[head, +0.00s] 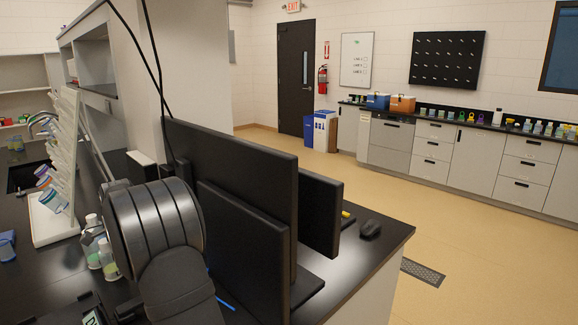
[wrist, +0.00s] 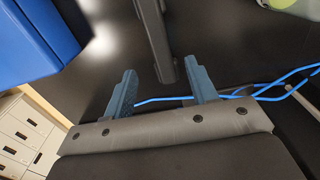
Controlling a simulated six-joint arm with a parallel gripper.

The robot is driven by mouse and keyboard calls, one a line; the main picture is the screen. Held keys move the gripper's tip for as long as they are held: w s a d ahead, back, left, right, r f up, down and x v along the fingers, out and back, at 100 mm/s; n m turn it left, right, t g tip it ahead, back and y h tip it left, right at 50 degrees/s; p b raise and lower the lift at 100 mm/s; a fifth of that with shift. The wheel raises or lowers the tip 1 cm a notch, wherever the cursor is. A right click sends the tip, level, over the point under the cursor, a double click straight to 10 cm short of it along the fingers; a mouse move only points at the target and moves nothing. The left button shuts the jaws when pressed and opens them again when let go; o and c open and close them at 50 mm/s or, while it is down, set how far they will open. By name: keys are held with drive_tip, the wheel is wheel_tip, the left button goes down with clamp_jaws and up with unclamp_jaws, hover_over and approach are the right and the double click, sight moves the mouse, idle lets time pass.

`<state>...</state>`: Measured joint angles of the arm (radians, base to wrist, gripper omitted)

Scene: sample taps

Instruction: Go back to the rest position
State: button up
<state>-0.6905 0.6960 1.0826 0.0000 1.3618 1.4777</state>
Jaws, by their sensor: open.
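My gripper (wrist: 162,88) shows in the wrist view with its two blue-grey fingers spread apart. It is open, and nothing is held between the fingers. A black bar and a blue cable (wrist: 160,100) on the black bench top show beyond and between the fingers. In the head view, dark rounded links of my arm stand in front of the bench at the lower left. The gripper itself cannot be made out there.
Black monitors (head: 245,255) stand on the black bench (head: 365,262) close to my arm. Bottles (head: 108,258) and a slanted white rack (head: 62,165) are at the left. A blue object (wrist: 38,38) fills the wrist view's upper left. The floor beyond is open.

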drive_tip(key=s+a+r, duration=0.3)
drive_tip(key=s+a, duration=0.1)
drive_tip(key=a, duration=0.6)
hover_over(59, 319)
drive_tip(key=f, duration=0.6)
drive_tip(key=shift+w+d+f, duration=0.15)
drive_tip(key=shift+d+f, duration=0.05)
drive_tip(key=shift+f, duration=0.05)
drive_tip(key=f, duration=0.4)
drive_tip(key=shift+a+f, duration=0.15)
drive_tip(key=shift+a, duration=0.05)
wheel_tip(59, 319, up, 2)
drive_tip(key=shift+r, duration=0.5)
